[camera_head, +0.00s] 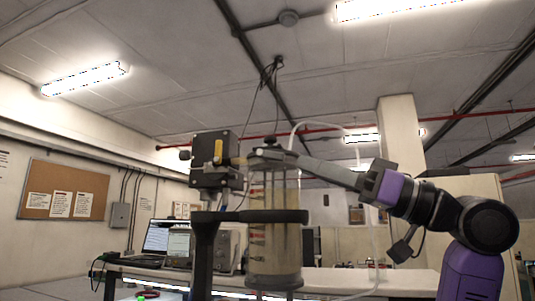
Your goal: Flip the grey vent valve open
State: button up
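A clear sealed cylinder (283,255) stands upright in the middle of the head view, with a dark ring clamp (290,216) around it. A small dark fitting (270,144) sits on top of its lid. I cannot make out the grey vent valve for certain; it may be this fitting or lie behind my fingers. My gripper (295,160) reaches in from the right, its long grey fingers pointing left at the cylinder's top. The fingertips overlap the lid in the picture, so contact is unclear. The fingers show side-on, and their gap cannot be seen.
A black box (209,175) with a yellow part (218,151) stands left of the cylinder top. A clear hose (311,124) arches above my gripper. A laptop (165,238) and a grey instrument (226,252) sit on the bench (330,278) behind.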

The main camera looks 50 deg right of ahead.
aim_at(284, 158)
jog(key=shift+p+x, duration=1.25)
jog(key=shift+x, duration=2.55)
jog(key=shift+f, duration=0.1)
grip_shut()
